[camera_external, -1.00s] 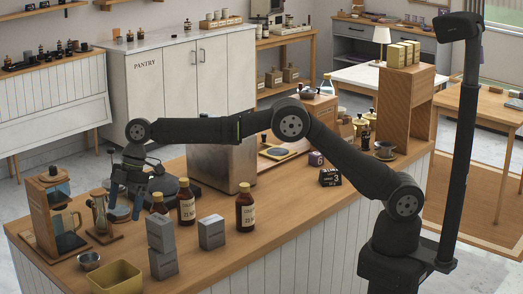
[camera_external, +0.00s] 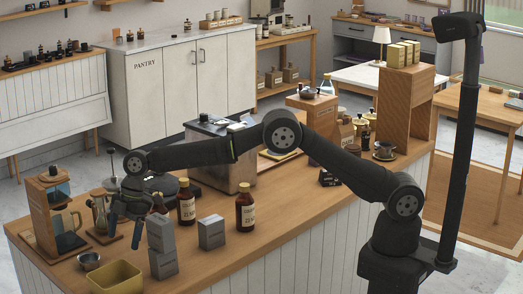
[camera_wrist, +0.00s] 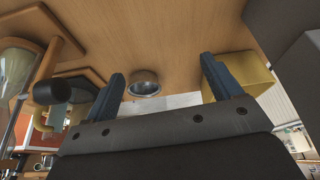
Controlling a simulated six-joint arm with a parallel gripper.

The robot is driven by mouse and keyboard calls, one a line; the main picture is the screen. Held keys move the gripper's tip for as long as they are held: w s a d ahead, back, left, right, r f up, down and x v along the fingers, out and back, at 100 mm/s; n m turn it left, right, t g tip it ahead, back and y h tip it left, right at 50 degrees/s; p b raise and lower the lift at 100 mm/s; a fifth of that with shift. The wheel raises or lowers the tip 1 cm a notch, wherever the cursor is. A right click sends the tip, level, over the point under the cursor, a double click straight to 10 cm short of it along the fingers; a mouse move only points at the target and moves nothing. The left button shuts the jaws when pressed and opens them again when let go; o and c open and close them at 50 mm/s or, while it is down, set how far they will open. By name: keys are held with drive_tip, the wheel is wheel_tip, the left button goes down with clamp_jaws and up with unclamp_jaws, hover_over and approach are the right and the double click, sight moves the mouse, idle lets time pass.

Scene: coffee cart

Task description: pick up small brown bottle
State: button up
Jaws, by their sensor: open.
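Brown bottles with cream labels stand upright on the wooden counter (camera_external: 290,205). One bottle (camera_external: 186,207) is in the middle, and another (camera_external: 245,212) is to its right. A third, left of them, is mostly hidden by my gripper and the grey boxes. Small dark bottles (camera_external: 366,133) stand at the far right end; I cannot tell which bottle is the small one. My gripper (camera_external: 127,222) is open with blue fingers, low over the left part of the counter, left of the bottles. In the wrist view my gripper (camera_wrist: 160,68) shows nothing held and no brown bottle is clear.
A metal cup (camera_wrist: 144,83) and a yellow tray (camera_wrist: 250,80) are near the front. Glass coffee makers (camera_external: 62,220) stand at left. The counter's front right is clear.

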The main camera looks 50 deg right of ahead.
drive_tip(key=shift+c, duration=0.6)
drive_tip(key=shift+r, duration=0.1)
